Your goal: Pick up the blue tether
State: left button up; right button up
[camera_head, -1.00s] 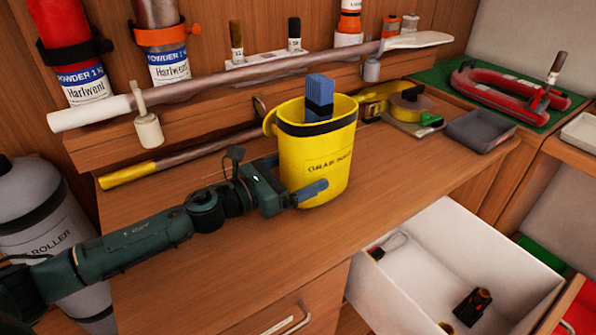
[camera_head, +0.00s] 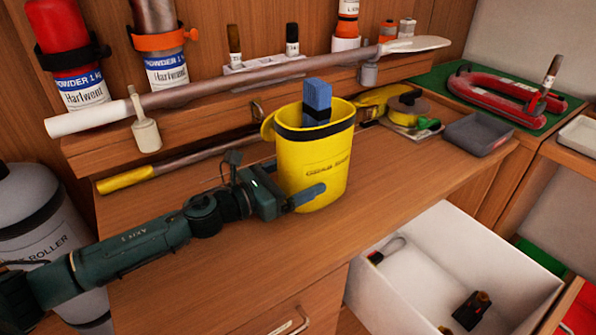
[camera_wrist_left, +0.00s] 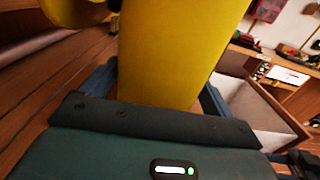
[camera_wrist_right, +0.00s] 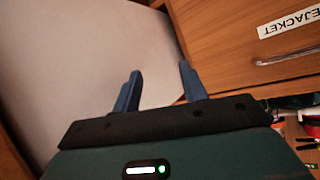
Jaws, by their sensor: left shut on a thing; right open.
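A yellow bag or bucket (camera_head: 313,175) with a dark band near its rim stands on the wooden counter. A blue block-like bundle with a dark strap (camera_head: 317,97) sticks up from its mouth; I cannot tell whether it is the blue tether. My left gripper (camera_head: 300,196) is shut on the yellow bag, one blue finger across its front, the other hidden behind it. In the left wrist view the bag (camera_wrist_left: 170,50) fills the gap between the fingers. My right gripper (camera_wrist_right: 160,88) is open and empty, seen only in its wrist view.
An open white drawer (camera_head: 430,235) at lower right holds a wire loop and dark items. A long paddle (camera_head: 260,83) lies along the shelf behind the bag. The front counter is clear.

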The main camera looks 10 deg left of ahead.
jog(key=shift+o, duration=0.6)
jog(key=w+a+f+g+y, duration=0.1)
jog(key=w+a+g+y, duration=0.1)
jog(key=a, duration=0.6)
jog(key=shift+w+g, duration=0.8)
jog(key=shift+w, duration=0.1)
jog(key=w+r+n+t+h, duration=0.1)
jog(key=w+r+h, duration=0.15)
jog(key=r, duration=0.35)
jog(key=w+d+r+n+t+h, duration=0.1)
jog(key=w+r+n+h, duration=0.15)
jog(key=r, duration=0.35)
jog(key=w+r+n+t+h, duration=0.1)
jog(key=w+r+h, duration=0.1)
jog(key=w+r, duration=0.3)
jog(key=w+d+r+n, duration=0.1)
jog(key=w+d+r, duration=0.1)
jog(key=w+r, duration=0.75)
jog(key=w+d+r+n, duration=0.1)
jog(key=w+r, duration=0.6)
jog(key=w, duration=0.5)
jog(key=g+y, duration=0.5)
jog(key=g, duration=0.1)
send_near(320, 83)
jog(key=f, duration=0.1)
jog(key=x, duration=1.2)
jog(key=shift+w+a, duration=0.15)
jog(key=shift+a, duration=0.05)
jog(key=shift+r, duration=0.1)
